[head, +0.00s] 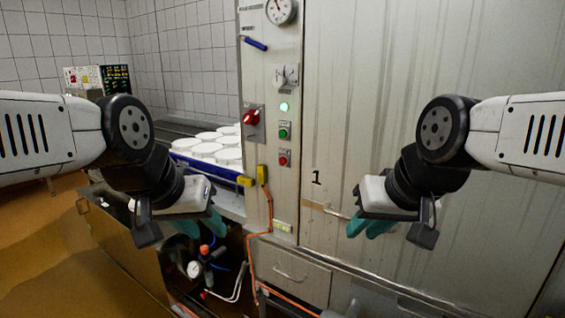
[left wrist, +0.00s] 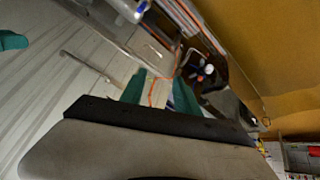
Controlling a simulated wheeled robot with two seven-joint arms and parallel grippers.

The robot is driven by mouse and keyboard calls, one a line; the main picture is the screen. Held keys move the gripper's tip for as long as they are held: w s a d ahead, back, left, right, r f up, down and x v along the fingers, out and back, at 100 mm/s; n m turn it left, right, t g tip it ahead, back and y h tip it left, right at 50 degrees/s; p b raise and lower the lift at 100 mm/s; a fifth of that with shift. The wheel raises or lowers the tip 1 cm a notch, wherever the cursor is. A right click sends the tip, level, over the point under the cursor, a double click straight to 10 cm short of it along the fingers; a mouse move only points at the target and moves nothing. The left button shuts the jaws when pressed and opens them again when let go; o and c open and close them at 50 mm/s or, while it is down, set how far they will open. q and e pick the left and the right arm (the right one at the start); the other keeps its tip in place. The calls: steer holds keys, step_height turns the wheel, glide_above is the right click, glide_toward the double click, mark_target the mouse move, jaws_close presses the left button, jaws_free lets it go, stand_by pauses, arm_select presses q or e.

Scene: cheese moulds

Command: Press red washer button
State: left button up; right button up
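The red button (head: 283,160) is on the grey control panel of the washer, below a green button (head: 283,134) and a lit green lamp (head: 284,107). My left gripper (head: 201,226) is open and empty, left of the panel and lower than the red button. Its teal fingers stand apart in the left wrist view (left wrist: 160,95). My right gripper (head: 368,228) hangs right of the panel before the washer's metal side, its fingers apart and empty. Neither gripper touches the button. I cannot make out the red button in the left wrist view.
A red rotary switch (head: 251,118) juts out left of the buttons. White round moulds (head: 217,152) stand on a conveyor at the left. A yellow block (head: 263,174), orange hose (head: 249,247) and pressure gauge (head: 194,269) are lower down. Space before the panel is clear.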

arm_select(q)
jaws_close()
stand_by(1.7)
